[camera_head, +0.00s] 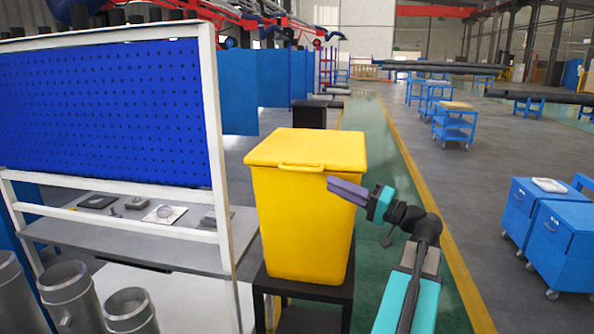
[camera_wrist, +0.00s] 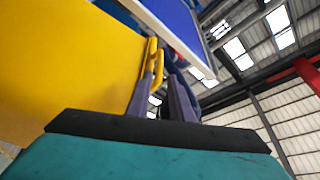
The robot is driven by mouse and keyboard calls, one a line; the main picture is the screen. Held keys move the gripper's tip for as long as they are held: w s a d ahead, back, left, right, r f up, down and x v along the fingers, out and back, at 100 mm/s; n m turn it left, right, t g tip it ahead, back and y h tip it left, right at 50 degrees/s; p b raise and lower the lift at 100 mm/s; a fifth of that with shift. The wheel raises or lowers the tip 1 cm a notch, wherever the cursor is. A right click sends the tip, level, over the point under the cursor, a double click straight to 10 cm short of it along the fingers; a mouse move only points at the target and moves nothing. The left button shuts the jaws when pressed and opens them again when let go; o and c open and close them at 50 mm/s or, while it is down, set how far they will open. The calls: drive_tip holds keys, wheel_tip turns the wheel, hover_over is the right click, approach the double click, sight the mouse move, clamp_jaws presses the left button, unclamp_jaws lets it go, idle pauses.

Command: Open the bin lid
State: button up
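The yellow bin (camera_head: 305,220) stands upright with its lid (camera_head: 308,147) shut. A yellow bar handle (camera_head: 301,167) runs along the lid's front edge. My gripper (camera_head: 331,184), with purple fingers, is at the bin's front, just below and right of the handle's right end. In the wrist view, the two fingers (camera_wrist: 157,85) stand apart with a gap between them. The handle (camera_wrist: 157,68) shows in line with that gap, around or just beyond the fingertips. I cannot tell whether they touch it. The bin's yellow side (camera_wrist: 70,60) fills the left of the wrist view.
The bin rests on a black stand (camera_head: 305,292). A workbench (camera_head: 150,235) with a blue pegboard (camera_head: 110,110) stands close on the left. Metal cylinders (camera_head: 68,295) are at the lower left. Blue carts (camera_head: 545,230) stand at the right, beyond open floor.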

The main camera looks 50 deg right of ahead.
sight(299, 169)
drive_tip(key=p+x, duration=0.4)
drive_tip(key=x, duration=0.8)
drive_tip(key=shift+w+r, duration=0.15)
drive_tip(key=shift+w, duration=0.2)
